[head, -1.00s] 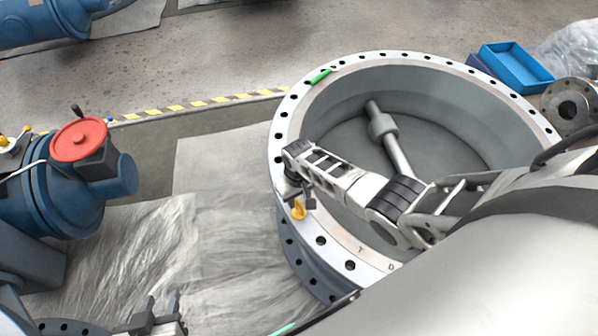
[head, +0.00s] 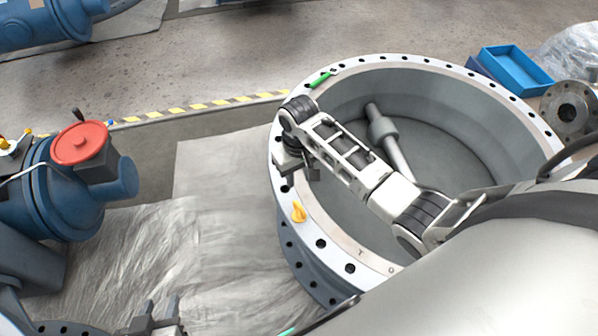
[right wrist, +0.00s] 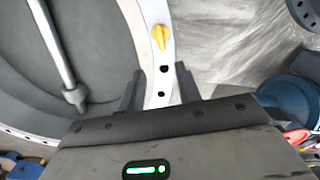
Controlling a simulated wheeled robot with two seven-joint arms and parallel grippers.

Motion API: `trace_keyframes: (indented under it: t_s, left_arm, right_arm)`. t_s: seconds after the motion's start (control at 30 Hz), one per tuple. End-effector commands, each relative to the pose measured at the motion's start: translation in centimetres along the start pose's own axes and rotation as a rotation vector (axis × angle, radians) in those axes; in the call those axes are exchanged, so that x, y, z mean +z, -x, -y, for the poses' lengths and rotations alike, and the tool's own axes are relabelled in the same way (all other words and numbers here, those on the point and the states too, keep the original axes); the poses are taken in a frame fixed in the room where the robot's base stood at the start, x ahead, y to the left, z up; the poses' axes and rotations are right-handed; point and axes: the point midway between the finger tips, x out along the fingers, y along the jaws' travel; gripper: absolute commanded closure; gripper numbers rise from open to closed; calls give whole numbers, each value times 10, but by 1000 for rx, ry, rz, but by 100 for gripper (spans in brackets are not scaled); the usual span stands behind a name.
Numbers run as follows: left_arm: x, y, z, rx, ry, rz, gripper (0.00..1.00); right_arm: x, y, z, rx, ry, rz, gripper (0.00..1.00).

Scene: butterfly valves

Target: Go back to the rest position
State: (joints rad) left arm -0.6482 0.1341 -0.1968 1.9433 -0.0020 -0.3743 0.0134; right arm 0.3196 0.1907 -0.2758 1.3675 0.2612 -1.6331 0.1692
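My right gripper (head: 298,170) is over the left rim of the large round valve body (head: 283,205). In the right wrist view its two fingers (right wrist: 160,88) are apart with nothing held between them; the flange rim shows behind the gap. A yellow plug-like piece (head: 299,212) stands on the rim, clear of the gripper; it also shows in the right wrist view (right wrist: 159,37), beyond the fingertips. My left gripper (head: 158,312) is at the bottom edge of the head view, its fingers apart and empty, above the plastic sheet.
A green item (head: 321,79) lies on the far rim. A blue valve with a red cap (head: 80,143) stands left. A blue bin (head: 515,68) and a grey flange (head: 570,109) are at the right. The grey sheet (head: 225,165) between the valves has free room.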

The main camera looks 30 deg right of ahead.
Motion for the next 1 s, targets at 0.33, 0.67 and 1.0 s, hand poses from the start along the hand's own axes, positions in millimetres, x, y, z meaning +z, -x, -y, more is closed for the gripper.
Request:
trace_keyframes:
  t_s: [0.33, 0.67, 1.0]
  left_arm:
    - [0, 0, -2, 3, 1, 0, 64]
    - [0, 0, -2, 4, 1, 1, 64]
    - [0, 0, -2, 3, 1, 2, 64]
  right_arm:
    - [0, 0, 0, 0, 0, 0, 66]
    - [64, 0, 24, -25, 72, -84, 66]
    - [150, 45, 31, -20, 114, -226, 66]
